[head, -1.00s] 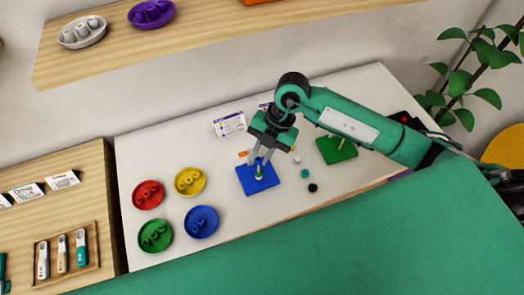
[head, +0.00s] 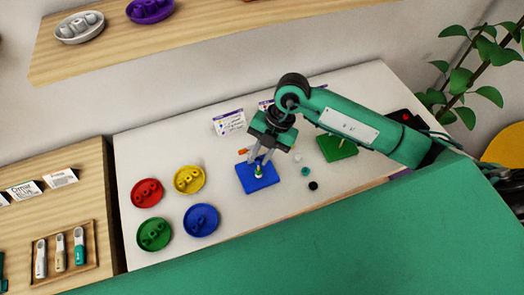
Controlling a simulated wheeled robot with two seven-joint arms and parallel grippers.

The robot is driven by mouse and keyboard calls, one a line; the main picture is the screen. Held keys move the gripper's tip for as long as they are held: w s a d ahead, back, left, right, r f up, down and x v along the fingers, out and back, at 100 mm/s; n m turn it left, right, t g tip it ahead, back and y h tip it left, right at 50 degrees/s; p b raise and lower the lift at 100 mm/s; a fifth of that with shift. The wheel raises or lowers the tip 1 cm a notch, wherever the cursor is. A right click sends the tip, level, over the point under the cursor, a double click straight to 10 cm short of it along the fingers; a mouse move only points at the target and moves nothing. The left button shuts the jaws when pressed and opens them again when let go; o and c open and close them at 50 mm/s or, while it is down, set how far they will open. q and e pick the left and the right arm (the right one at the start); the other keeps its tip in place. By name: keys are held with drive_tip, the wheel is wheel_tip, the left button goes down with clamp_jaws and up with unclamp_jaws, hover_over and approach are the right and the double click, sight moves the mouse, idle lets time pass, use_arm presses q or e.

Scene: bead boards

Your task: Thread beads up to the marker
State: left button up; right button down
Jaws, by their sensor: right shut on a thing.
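A blue board (head: 262,184) lies on the white table with a peg near its middle. A small green and white stack (head: 259,172) shows at the peg; single beads cannot be told apart. My right gripper (head: 259,161) points down over the blue board, its fingers close together around the top of the peg. It is shut on a small bead, mostly hidden by the fingers. A green board (head: 337,149) with a thin peg stands to the right, partly behind my arm. Loose white (head: 297,160), teal (head: 305,171) and black (head: 313,186) beads lie between. My left gripper is out of view.
Red (head: 146,193), yellow (head: 189,180), green (head: 154,234) and blue (head: 201,220) bowls with beads stand at the left. A card (head: 229,122) stands behind the blue board, near an orange piece (head: 243,151). A wooden shelf (head: 200,40) hangs above.

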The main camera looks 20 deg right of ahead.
drive_tip(key=shift+f, duration=0.5)
drive_tip(key=c, duration=1.2)
unclamp_jaws()
drive_tip(key=shift+c, duration=0.2)
drive_tip(key=b+v, duration=0.3)
drive_tip(key=v, duration=1)
drive_tip(key=shift+d+r+b, duration=0.2)
drive_tip(key=shift+r+b, duration=0.15)
drive_tip(key=shift+f, duration=0.1)
